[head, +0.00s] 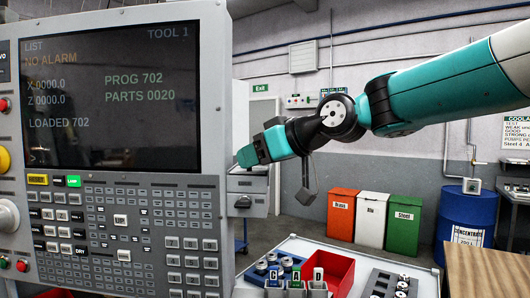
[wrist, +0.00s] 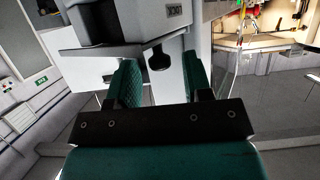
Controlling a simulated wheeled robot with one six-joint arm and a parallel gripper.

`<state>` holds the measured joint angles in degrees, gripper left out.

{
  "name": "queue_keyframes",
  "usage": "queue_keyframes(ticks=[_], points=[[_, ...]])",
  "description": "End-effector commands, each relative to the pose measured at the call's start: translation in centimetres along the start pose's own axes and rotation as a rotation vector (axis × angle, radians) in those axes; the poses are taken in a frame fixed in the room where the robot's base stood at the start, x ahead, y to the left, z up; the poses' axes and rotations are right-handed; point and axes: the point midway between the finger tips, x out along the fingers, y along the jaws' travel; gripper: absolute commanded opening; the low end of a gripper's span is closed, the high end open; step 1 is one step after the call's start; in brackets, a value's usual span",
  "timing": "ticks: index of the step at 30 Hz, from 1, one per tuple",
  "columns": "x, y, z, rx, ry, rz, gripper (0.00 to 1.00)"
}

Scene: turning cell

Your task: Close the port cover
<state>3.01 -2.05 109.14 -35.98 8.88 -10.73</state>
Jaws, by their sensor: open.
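My gripper (head: 247,156) is at the right edge of the control panel in the head view, pointing left. In the wrist view its two green fingers (wrist: 160,84) are apart with nothing held between them. A grey box-like part with a black knob (wrist: 158,59) shows beyond and between the fingers, apart from them as far as I can see.
The control panel (head: 110,225) fills the left of the head view. A light bench (head: 300,244) below my arm holds a red bin (head: 340,268), several small parts and a grey rack (head: 385,285). Waste bins (head: 371,220) and a blue drum (head: 464,220) stand behind.

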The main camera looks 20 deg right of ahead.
Motion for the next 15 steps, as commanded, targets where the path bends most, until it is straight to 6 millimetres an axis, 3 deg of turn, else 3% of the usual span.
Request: queue_keyframes(ticks=[5,15], points=[[-1.7,0.1,0.1,-0.001,0.004,0.004,0.46],[-9.8,0.2,0.1,-0.002,0.004,0.007,0.46]])
